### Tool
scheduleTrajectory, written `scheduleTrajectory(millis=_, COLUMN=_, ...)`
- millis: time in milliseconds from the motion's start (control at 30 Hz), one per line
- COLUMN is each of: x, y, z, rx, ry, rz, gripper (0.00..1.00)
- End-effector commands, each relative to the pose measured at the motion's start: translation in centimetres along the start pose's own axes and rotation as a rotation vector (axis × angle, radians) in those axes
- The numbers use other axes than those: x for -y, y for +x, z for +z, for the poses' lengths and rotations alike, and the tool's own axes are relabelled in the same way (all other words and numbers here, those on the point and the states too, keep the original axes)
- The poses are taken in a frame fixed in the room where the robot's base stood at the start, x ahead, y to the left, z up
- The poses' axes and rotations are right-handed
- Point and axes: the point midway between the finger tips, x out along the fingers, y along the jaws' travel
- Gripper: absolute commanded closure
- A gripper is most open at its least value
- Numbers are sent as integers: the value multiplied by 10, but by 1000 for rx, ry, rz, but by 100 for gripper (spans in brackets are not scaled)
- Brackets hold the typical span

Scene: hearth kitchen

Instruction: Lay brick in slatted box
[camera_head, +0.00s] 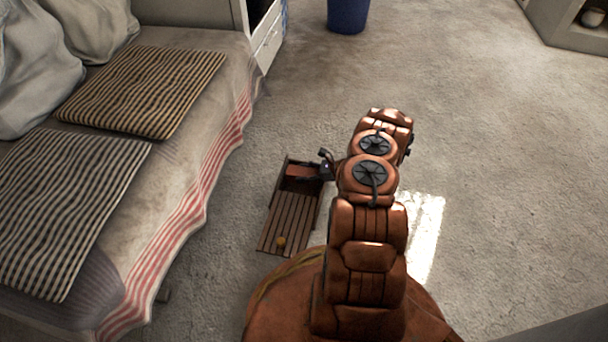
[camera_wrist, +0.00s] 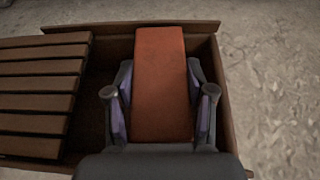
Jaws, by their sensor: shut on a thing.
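The brick (camera_wrist: 160,80) is a flat orange-red block, and it also shows in the head view (camera_head: 300,171). My gripper (camera_wrist: 161,104) is shut on it, with one dark finger on each long side. The slatted box (camera_head: 288,222) is brown wood and lies on the carpet beside the bed. Its slatted top (camera_wrist: 36,98) covers one part, and the other part is an open compartment. The brick is over or within this open compartment. I cannot tell whether it touches the floor of the box. My gripper also shows in the head view (camera_head: 325,166), partly behind my arm.
A bed (camera_head: 190,150) with striped cushions (camera_head: 145,88) stands to the left. A blue bin (camera_head: 348,14) stands at the back. The carpet (camera_head: 500,150) to the right is clear.

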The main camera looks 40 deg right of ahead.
Motion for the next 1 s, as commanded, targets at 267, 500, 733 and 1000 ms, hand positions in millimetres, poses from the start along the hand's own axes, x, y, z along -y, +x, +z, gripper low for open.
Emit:
scheduleTrajectory(millis=267, x=0, y=1, z=-1, rx=1, ry=0, rz=0, gripper=100)
scheduleTrajectory(millis=500, x=0, y=3, z=-6, rx=1, ry=1, rz=0, gripper=100)
scheduleTrajectory(millis=733, x=-1, y=5, z=-10, rx=1, ry=1, rz=1, gripper=100)
scheduleTrajectory(millis=1000, x=-1, y=5, z=-11, rx=-1, ry=1, rz=1, gripper=26)
